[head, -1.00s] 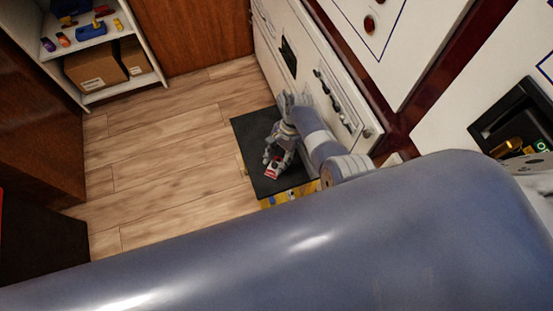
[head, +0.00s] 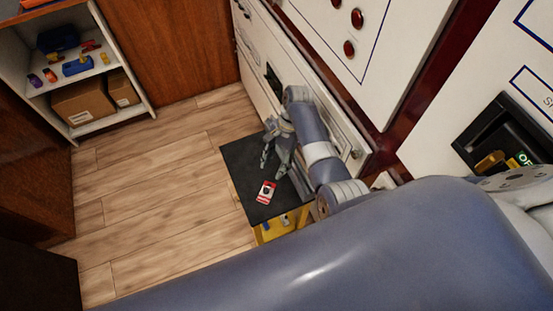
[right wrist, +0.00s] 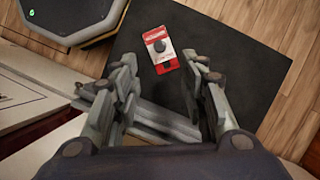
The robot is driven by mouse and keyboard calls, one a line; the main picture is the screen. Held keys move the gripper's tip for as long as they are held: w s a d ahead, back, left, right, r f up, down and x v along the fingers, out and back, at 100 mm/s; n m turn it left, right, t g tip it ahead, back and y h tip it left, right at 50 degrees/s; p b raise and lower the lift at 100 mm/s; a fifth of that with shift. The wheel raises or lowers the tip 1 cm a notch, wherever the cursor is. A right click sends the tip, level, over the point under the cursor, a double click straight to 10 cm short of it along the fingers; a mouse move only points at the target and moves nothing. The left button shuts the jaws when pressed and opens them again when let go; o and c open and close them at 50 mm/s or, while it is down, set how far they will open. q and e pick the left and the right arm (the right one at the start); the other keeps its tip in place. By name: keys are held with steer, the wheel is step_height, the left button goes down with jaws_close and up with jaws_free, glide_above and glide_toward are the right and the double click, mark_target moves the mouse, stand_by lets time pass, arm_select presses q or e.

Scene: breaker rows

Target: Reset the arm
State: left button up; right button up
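My right gripper (head: 272,166) hangs over the black top of a small stand (head: 245,160), beside the white cabinet front. Its fingers are spread with nothing between them; the right wrist view shows this open gap too (right wrist: 161,78). A small red and white device (head: 266,191) with a dark round spot lies on the black top, apart from the fingers. In the right wrist view the device (right wrist: 164,50) lies beyond the fingertips. My left gripper is not in view.
White panels with red knobs (head: 349,48) stand at the right, with a black breaker housing (head: 500,135). A shelf with boxes (head: 88,100) stands at the back left. The wooden floor (head: 150,180) between is clear. My arm link fills the foreground.

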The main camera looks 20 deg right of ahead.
steer(key=shift+v, duration=0.8)
